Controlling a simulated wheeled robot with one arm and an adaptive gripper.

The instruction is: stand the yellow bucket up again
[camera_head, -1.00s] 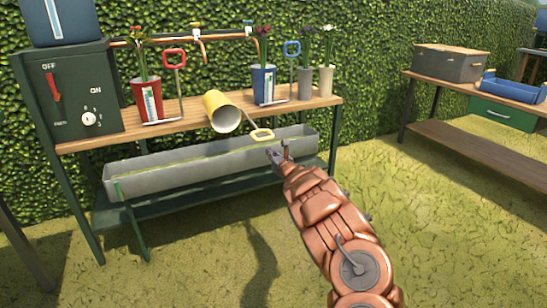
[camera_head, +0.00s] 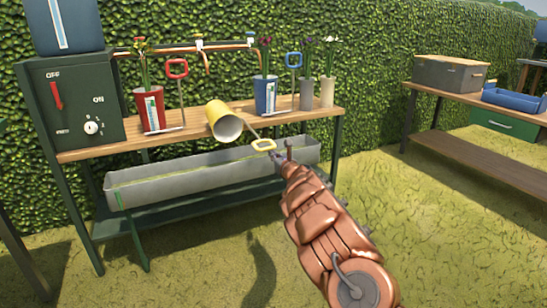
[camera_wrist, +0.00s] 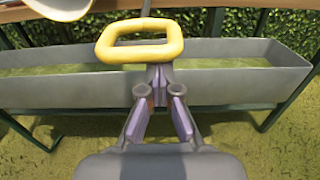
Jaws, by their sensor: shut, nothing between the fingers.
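The yellow bucket (camera_head: 224,122) lies on its side on the wooden bench, its open mouth facing the front right. Its rim shows cut off at the top left of the wrist view (camera_wrist: 62,6). A thin grey rod runs from the bucket past the bench's front edge to a yellow loop handle (camera_head: 264,145). The loop shows large in the wrist view (camera_wrist: 140,40). My gripper (camera_head: 281,156) is in front of the bench, just below and right of the loop. Its fingertips (camera_wrist: 158,72) are together and empty, beside the loop's lower edge. Whether they touch it I cannot tell.
A red pot (camera_head: 149,108), a blue pot (camera_head: 266,94) and grey pots stand on the bench (camera_head: 180,138). A grey trough (camera_head: 190,178) lies below its front edge. A copper pipe with taps runs behind. A second bench (camera_head: 490,165) stands right, with open grass between.

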